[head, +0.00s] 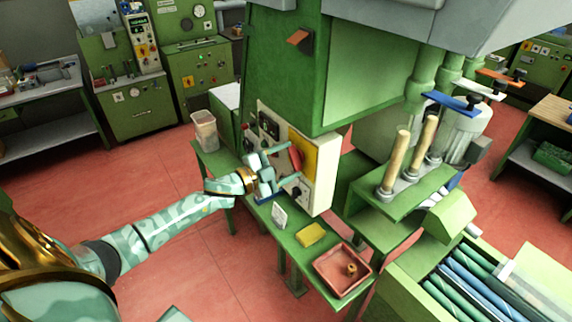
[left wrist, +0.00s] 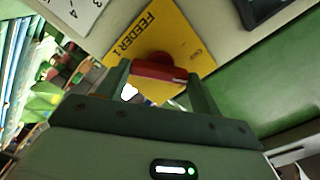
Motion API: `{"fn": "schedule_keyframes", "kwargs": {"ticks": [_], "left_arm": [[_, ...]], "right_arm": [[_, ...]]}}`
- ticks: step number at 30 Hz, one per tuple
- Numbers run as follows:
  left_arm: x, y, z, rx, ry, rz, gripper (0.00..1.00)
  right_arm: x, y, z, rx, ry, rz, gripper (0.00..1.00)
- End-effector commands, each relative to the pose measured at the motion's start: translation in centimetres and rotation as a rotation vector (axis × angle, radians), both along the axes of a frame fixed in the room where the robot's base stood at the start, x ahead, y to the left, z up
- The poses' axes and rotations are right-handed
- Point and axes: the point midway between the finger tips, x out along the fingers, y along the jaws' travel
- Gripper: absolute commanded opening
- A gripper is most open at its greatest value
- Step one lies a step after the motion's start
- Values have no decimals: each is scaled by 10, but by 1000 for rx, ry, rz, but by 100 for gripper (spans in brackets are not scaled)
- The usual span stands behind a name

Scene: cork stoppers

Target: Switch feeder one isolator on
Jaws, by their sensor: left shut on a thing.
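The feeder one isolator is a red handle (head: 296,157) on a yellow plate (head: 304,152) at the right end of a pale control panel. In the left wrist view the yellow plate (left wrist: 150,32) reads "FEEDER 1", and the red handle (left wrist: 158,73) lies crosswise between my fingers. My left gripper (head: 289,163) reaches the panel from the left and is shut on this handle; it also shows in the left wrist view (left wrist: 160,84). Part of the handle is hidden by the fingers in the head view. My right gripper is not in view.
The panel (head: 321,178) also bears a black rotary knob (head: 297,192) and dark instruments. A clear bin (head: 204,130) stands behind.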

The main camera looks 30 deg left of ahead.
Motion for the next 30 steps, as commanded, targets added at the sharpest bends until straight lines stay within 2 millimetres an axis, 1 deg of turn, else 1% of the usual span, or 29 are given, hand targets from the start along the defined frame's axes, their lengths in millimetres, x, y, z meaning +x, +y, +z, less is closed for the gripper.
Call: {"fn": "schedule_keyframes", "kwargs": {"ticks": [1, 9, 15, 24, 30], "left_arm": [[0, 0, -2, 39, -15, 0, 43], [0, 1, -3, 268, -109, 1, 43], [0, 0, -3, 404, -166, 0, 43], [0, 0, -2, 533, -218, 0, 43], [0, 0, -2, 566, -231, -1, 43]], "right_arm": [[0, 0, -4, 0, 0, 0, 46], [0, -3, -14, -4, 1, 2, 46], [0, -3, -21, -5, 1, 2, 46], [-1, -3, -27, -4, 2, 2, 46], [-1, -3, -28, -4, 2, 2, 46]]}}
